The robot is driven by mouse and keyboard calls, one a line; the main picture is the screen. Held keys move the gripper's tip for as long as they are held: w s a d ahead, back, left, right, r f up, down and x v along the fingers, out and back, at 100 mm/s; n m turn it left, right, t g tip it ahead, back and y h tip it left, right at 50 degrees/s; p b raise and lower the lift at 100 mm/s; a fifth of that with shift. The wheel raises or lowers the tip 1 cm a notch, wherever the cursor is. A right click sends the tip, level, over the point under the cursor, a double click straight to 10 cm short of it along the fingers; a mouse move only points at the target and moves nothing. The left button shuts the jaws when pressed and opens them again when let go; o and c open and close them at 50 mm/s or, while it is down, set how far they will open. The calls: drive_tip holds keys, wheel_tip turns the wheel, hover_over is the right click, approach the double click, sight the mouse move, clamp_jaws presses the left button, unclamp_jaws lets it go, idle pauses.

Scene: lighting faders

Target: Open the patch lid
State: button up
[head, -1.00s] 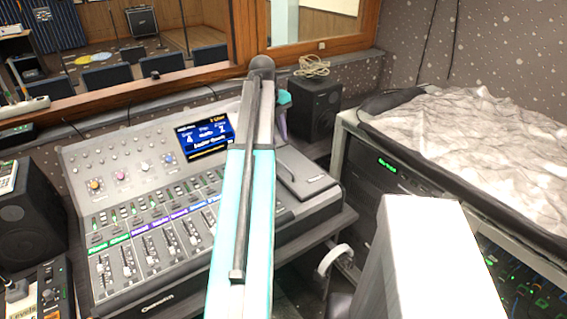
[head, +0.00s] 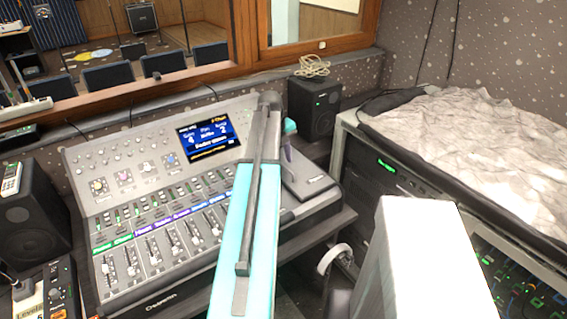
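The mixing console (head: 190,200) stands on a desk in the middle of the head view. The patch lid appears to be the dark grey panel (head: 314,184) at the console's right end; it lies flat and looks shut. My arm crosses in front of the console and hides part of its right side. My gripper (head: 288,153) shows only partly past the arm, as a narrow purplish finger pointing down below a teal part. It is over the left part of the lid; contact cannot be told. The gap between its fingers is hidden.
A small black speaker (head: 314,104) with a coiled cable on top stands behind the lid. A rack cabinet (head: 395,165) with a crumpled pale cover (head: 465,135) is at the right. Another speaker (head: 30,215) stands at the left. A window frame runs behind the console.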

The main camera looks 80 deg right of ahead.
drive_tip(key=shift+s+d+f, duration=0.1)
drive_tip(key=shift+f, duration=0.75)
clamp_jaws()
idle(0.9)
